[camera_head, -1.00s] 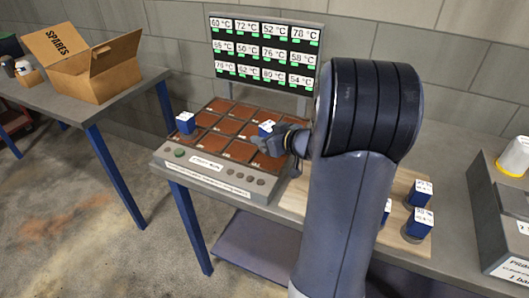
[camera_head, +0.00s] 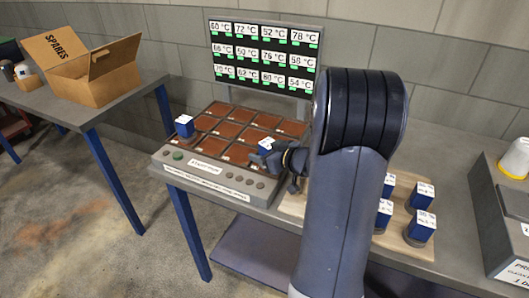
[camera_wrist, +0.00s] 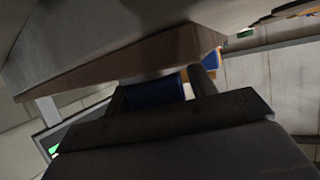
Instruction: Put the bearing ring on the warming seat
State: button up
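The warming seats are brown square plates (camera_head: 238,113) in a grid on a grey console (camera_head: 232,188). One blue block with a white labelled top (camera_head: 185,126) stands on the left side of the grid. My gripper (camera_head: 272,156) is over the front right of the grid, at a second blue block with a white top (camera_head: 266,146). In the wrist view a blue block (camera_wrist: 152,93) sits between the two fingers, which appear shut on it. Whether it touches a plate is hidden. No bare ring is clearly seen.
A display (camera_head: 264,57) behind the console shows several temperatures. Several similar blocks on dark round bases (camera_head: 420,228) stand on a wooden board (camera_head: 400,192) at right. A grey box (camera_head: 505,225) is at the far right. An open carton (camera_head: 95,75) is on the left table.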

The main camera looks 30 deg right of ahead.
jog(key=shift+o, duration=0.8)
jog(key=shift+r, duration=0.25)
jog(key=p+v, duration=0.1)
jog(key=v, duration=1.1)
jog(key=shift+c, duration=0.4)
dwell(1.0)
